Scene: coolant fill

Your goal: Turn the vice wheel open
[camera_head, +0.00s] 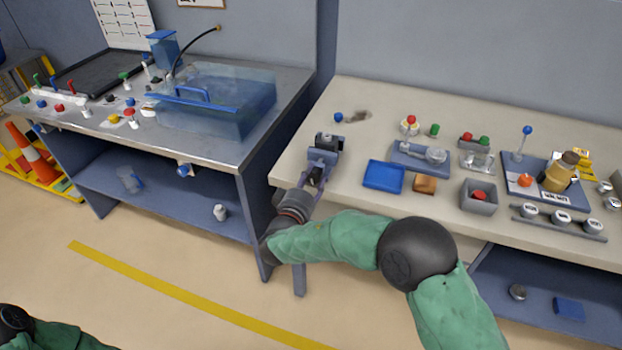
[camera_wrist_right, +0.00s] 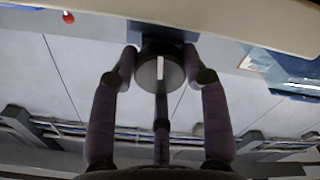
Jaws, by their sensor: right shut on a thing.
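The vice (camera_head: 324,150) is a dark blue-grey block mounted at the left front edge of the right bench. Its wheel (camera_wrist_right: 149,76) is a grey disc with an upright white mark, seen face-on in the right wrist view. In the wrist view the fingers of my right gripper (camera_wrist_right: 160,68) close around the wheel's rim from both sides, with another finger below. In the head view the wheel is mostly hidden by the gripper. My left gripper is out of view.
A clear tank (camera_head: 215,105) sits on the left bench (camera_head: 222,150). A gap separates the benches. The floor in front is open.

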